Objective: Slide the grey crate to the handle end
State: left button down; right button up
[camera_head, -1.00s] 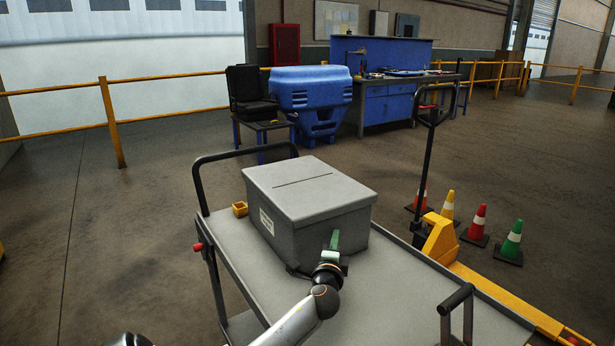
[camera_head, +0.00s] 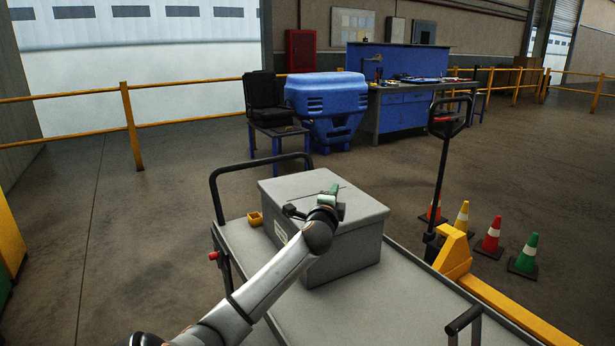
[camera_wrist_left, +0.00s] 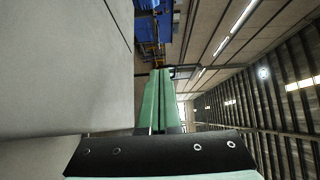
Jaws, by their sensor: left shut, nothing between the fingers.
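The grey crate (camera_head: 352,240), a closed box with a slot in its lid, stands on the grey cart deck (camera_head: 400,300). A black push handle (camera_head: 213,190) rises behind the crate at the cart's far left end. My right gripper is out of view.
A small yellow box (camera_head: 255,219) sits on the deck between crate and handle. A second black bar (camera_head: 464,321) rises at the near right. A yellow pallet jack (camera_head: 455,255) and traffic cones (camera_head: 490,237) stand right of the cart. The deck's near part is clear.

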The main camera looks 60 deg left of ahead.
pick_arm(q)
jog(key=a, duration=0.8)
jog(key=w+a+b, duration=0.1)
jog(key=a, duration=0.4)
jog(key=shift+a, duration=0.1)
